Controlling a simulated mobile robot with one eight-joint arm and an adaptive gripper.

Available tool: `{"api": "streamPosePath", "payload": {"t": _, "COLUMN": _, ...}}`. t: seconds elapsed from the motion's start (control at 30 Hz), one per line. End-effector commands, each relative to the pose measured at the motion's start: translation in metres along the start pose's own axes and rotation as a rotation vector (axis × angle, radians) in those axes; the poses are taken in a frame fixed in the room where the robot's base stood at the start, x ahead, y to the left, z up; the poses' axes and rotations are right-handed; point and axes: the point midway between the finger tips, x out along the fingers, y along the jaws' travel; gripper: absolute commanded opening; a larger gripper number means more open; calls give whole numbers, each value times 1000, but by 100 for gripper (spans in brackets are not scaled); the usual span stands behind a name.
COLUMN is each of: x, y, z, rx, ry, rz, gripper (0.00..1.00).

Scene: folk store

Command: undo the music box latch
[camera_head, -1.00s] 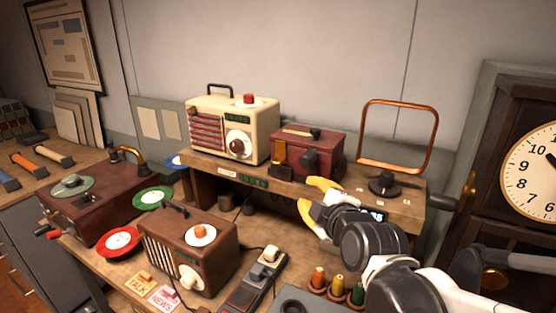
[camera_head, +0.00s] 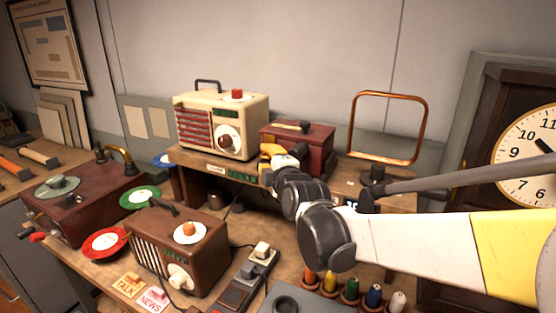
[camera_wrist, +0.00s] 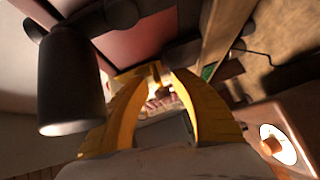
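The music box, a dark red box (camera_head: 312,140), stands on the wooden shelf beside the cream radio. Its red face also shows in the wrist view (camera_wrist: 147,42). My gripper (camera_head: 267,160) is at the box's front left, and its yellow fingers cover the brass latch in the head view. In the wrist view my gripper (camera_wrist: 162,76) has its two fingertips apart, with the brass latch (camera_wrist: 154,77) at or between them. I cannot tell whether they touch it. A dark cylindrical knob (camera_wrist: 68,85) on the box is close on the left.
The cream radio (camera_head: 245,105) stands close left of the box. A copper loop on a dark base (camera_head: 388,95) is to the right. Below are a brown radio (camera_head: 205,250), several spools (camera_head: 351,288) and a red disc (camera_head: 90,246). The wall is close behind.

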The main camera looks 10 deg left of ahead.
Motion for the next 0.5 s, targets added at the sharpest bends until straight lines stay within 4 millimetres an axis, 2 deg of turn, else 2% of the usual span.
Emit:
{"api": "streamPosePath", "payload": {"t": 0.3, "x": 3, "y": 0, "z": 0, "rx": 0, "ry": 0, "rz": 0, "gripper": 30}}
{"api": "streamPosePath", "payload": {"t": 0.37, "x": 3, "y": 0, "z": 0, "rx": 0, "ry": 0, "rz": 0, "gripper": 14}}
{"api": "streamPosePath", "payload": {"t": 0.4, "x": 3, "y": 0, "z": 0, "rx": 0, "ry": 0, "rz": 0, "gripper": 1}}
{"api": "streamPosePath", "payload": {"t": 0.5, "x": 3, "y": 0, "z": 0, "rx": 0, "ry": 0, "rz": 0, "gripper": 0}}
